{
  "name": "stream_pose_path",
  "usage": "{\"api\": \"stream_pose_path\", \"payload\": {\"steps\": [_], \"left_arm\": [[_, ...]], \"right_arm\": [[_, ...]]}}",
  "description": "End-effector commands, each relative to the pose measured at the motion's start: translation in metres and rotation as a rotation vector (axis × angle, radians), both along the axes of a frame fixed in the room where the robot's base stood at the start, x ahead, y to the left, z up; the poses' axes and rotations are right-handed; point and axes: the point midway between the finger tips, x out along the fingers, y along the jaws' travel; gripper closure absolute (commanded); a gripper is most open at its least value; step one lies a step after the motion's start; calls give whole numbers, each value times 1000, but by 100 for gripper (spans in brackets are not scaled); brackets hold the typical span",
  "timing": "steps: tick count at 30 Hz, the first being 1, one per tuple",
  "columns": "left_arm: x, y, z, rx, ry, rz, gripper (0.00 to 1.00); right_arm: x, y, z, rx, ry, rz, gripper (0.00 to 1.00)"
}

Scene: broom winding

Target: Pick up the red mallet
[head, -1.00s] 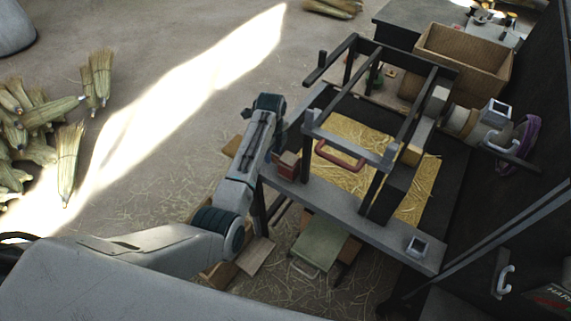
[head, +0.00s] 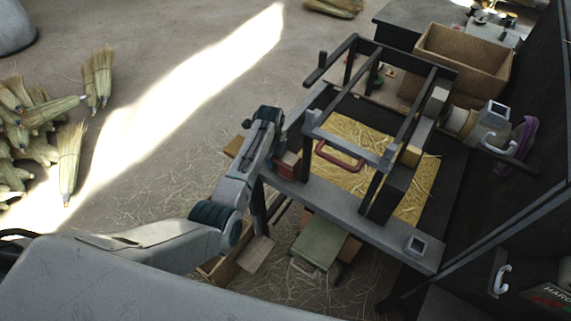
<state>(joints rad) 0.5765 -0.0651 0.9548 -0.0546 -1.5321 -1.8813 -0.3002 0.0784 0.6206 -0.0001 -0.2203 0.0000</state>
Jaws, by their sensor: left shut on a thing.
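The red mallet (head: 288,166) shows as a small red-brown block at the left end of the grey ledge of the winding frame. Its handle is not clearly visible. My left gripper (head: 281,146) is right above and beside this block, at the end of the arm that comes in from the left. It is shut on the mallet, though the fingers are small and dark and my wrist partly hides the grip. I cannot tell whether the mallet touches the ledge. My right gripper is not in view.
The dark winding frame (head: 352,206) has raised bars and a red curved handle (head: 338,157) close to the right of the mallet. Straw (head: 408,200) lies inside it. Brooms (head: 68,160) lie at far left. Open floor lies left of the frame.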

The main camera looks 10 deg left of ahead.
Motion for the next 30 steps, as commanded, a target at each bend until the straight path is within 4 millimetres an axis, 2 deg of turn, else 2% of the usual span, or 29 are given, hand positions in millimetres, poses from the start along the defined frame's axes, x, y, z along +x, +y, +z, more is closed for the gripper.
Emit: {"api": "stream_pose_path", "payload": {"steps": [8,14,23,30], "left_arm": [[1,0,4,-1,-2,0,100],[1,0,22,0,-4,0,100],[2,-1,79,-1,-6,-1,100],[2,0,135,-1,-7,0,100]], "right_arm": [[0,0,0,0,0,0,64],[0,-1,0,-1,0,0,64],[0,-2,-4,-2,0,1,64],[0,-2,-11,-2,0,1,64]]}}
